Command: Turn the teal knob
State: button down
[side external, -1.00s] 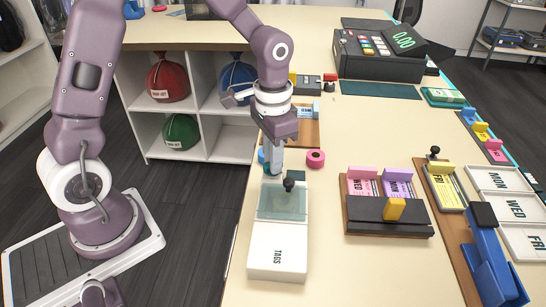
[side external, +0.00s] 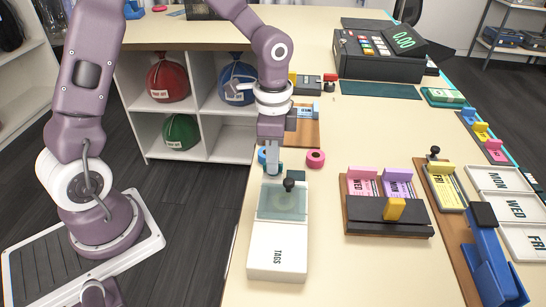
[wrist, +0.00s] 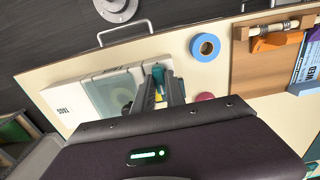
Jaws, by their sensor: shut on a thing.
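The teal knob (wrist: 159,74) shows in the wrist view between the fingers of my gripper (wrist: 165,88), at the end of a white box. The box (side external: 262,250) is marked TAGS and has a see-through greenish lid (side external: 284,204) with a small black knob (side external: 289,184) on it. My gripper (side external: 272,168) points down at the far end of this box and is shut on the teal knob. In the side view the fingers hide most of the teal knob.
The table's left edge is near the box.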

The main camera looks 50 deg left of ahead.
jog(key=shift+w, duration=0.1)
dwell(0.3)
jog(key=c, duration=1.4)
grip_release()
jog(key=shift+r, duration=0.1)
notch_tip(320, 180, up, 7)
jog(key=shift+f, duration=0.1)
jog(key=shift+s+r, duration=0.2)
jog(key=shift+r, duration=0.05)
jog(key=s+r+n+t, duration=0.2)
jog(key=s+n, duration=0.1)
jog(key=s, duration=0.3)
jog(key=s+r+n+t, duration=0.1)
jog(key=s+r+n, duration=0.2)
jog(key=s, duration=0.3)
jog(key=s+r+n+t, duration=0.2)
jog(key=s+r+n, duration=0.1)
jog(key=s, duration=0.3)
jog(key=shift+s+a+r+t, duration=0.15)
jog(key=shift+s+a+t, duration=0.15)
jog(key=shift+a, duration=0.1)
